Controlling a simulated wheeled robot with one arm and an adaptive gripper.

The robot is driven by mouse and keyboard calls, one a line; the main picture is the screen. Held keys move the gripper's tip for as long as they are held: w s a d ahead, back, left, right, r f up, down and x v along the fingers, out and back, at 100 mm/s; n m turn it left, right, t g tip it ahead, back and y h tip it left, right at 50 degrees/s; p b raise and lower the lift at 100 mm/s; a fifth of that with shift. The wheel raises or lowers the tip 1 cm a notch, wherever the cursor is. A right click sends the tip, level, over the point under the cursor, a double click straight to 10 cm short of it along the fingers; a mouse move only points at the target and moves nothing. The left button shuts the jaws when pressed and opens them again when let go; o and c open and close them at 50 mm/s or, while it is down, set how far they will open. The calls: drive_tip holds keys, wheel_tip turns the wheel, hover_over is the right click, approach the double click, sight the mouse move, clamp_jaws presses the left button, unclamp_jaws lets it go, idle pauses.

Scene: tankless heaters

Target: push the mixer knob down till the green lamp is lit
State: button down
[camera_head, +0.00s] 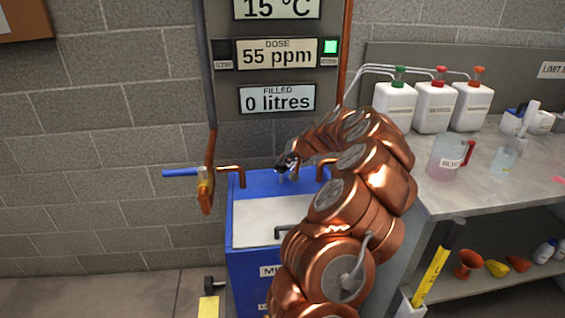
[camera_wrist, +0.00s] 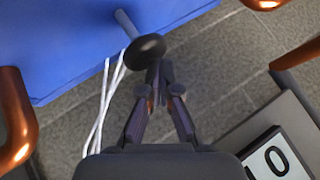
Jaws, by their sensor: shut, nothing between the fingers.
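The mixer knob is a dark round disc (camera_wrist: 145,49) on a pale rod against the blue tank in the wrist view. My gripper (camera_wrist: 160,76) is shut and empty, with its fingertips at the knob's lower right edge; I cannot tell whether they touch it. In the head view my gripper (camera_head: 289,160) is small and dark above the blue tank (camera_head: 236,199), and the knob is hard to tell from it. The green lamp (camera_head: 330,47) on the grey panel is lit, right of the "55 ppm" dose display (camera_head: 276,54). The "STIR" lamp (camera_head: 222,49) at left is dark.
A blue-handled valve (camera_head: 182,172) and copper pipes stand left of the tank. The counter (camera_head: 420,198) at right holds white bottles (camera_head: 434,105) and a pink jug (camera_head: 449,158). The display reads "0 litres" (camera_head: 277,99).

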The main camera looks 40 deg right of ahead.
sight(283, 167)
drive_tip(key=shift+r+p, duration=0.4)
drive_tip(key=shift+r, duration=0.9)
wheel_tip(283, 167, up, 5)
drive_tip(key=shift+p, duration=0.7)
idle(0.6)
